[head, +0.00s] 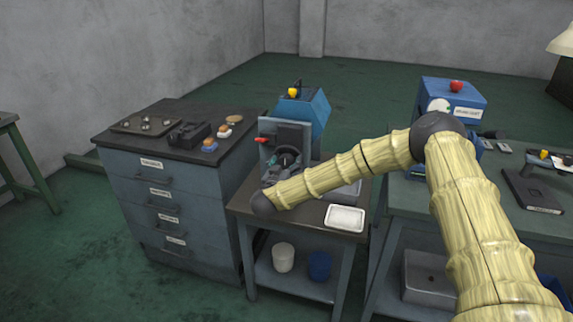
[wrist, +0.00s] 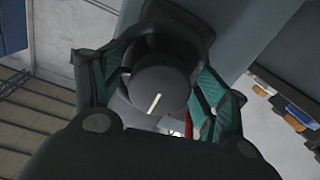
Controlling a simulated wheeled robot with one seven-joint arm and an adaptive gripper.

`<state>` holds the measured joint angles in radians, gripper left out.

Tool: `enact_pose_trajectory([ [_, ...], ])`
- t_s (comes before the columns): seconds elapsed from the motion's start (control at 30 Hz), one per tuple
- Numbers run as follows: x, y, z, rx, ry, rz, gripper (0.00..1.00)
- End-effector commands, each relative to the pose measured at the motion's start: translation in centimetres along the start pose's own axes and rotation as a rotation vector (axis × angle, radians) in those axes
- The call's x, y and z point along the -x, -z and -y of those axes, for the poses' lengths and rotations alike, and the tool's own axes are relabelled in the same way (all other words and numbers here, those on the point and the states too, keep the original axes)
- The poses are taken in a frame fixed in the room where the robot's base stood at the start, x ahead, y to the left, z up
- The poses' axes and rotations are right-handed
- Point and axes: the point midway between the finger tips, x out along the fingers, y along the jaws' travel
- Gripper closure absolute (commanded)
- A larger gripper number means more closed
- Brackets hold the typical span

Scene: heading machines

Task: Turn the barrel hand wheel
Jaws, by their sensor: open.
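In the wrist view, a dark round wheel or knob (wrist: 162,88) with a short pale line on its face sits between the two teal-lined fingers of my gripper (wrist: 158,82). I take it to be the barrel hand wheel. The fingers are spread, one on each side of it; whether they touch it I cannot tell. In the head view, the machine (head: 293,133) with a grey upright plate stands on the small table, and my arm reaches across its front. My forearm hides part of the machine's base, and the wheel cannot be made out clearly there.
A red-tipped lever (head: 262,140) sticks out at the machine's left. A blue machine (head: 305,112) stands behind. A white tray (head: 344,218) lies on the small table (head: 300,222). A drawer cabinet (head: 165,205) stands left, and a green-topped bench (head: 405,215) right.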

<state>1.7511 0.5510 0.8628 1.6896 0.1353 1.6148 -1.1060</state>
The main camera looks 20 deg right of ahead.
Motion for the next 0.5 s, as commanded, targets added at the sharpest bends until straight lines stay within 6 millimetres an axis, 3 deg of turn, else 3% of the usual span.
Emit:
enact_pose_trajectory([
  [0.13,0.00,0.00,-0.01,0.000,0.000,0.000,0.28],
  [0.37,0.01,0.01,-0.02,0.000,0.000,0.000,0.70],
  [0.5,0.01,0.01,-0.02,-0.001,0.000,0.000,0.71],
])
